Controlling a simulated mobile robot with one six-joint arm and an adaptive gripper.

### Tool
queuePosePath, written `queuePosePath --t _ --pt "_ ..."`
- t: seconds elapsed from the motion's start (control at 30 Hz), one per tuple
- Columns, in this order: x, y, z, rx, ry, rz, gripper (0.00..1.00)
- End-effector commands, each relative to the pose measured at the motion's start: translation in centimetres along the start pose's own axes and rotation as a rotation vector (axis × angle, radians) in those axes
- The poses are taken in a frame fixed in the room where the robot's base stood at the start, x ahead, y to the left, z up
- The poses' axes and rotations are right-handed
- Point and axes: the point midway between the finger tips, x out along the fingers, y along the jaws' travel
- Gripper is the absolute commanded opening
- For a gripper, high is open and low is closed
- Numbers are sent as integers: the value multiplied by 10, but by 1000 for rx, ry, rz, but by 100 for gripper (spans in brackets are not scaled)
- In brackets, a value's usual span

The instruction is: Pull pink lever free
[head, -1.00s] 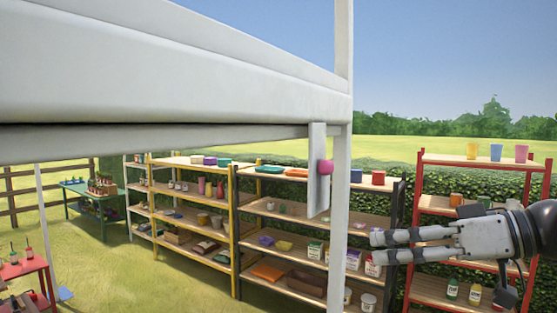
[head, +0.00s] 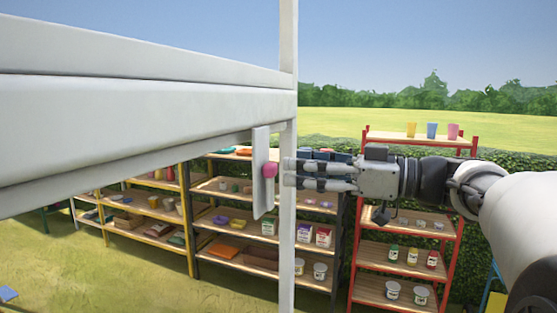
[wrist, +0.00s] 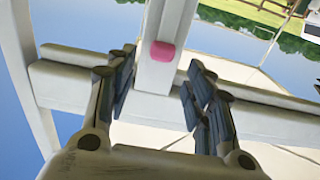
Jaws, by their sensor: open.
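The pink lever (head: 269,170) is a small rounded pink knob on a white upright plate (head: 261,190) that hangs from the white frame beam. My gripper (head: 287,174) is level with it, just to its right in the head view, with a white post close by the fingertips. In the wrist view the pink lever (wrist: 162,51) lies between and beyond the two open fingers of my gripper (wrist: 160,75). The fingers are apart from it on both sides and hold nothing.
The white beam (head: 150,110) spans the left, and the thin white post (head: 288,240) stands beside the plate. Behind are wooden shelves (head: 240,245) with pots and boxes, and a red shelf rack (head: 405,275). Grass and open air lie around.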

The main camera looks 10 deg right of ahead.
Motion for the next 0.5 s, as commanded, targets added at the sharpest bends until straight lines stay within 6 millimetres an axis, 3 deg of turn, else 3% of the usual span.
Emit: queuePosePath --t 0.2,0.5 --pt "34 -1 -1 1 1 -3 48" --pt "45 0 0 1 0 1 48"
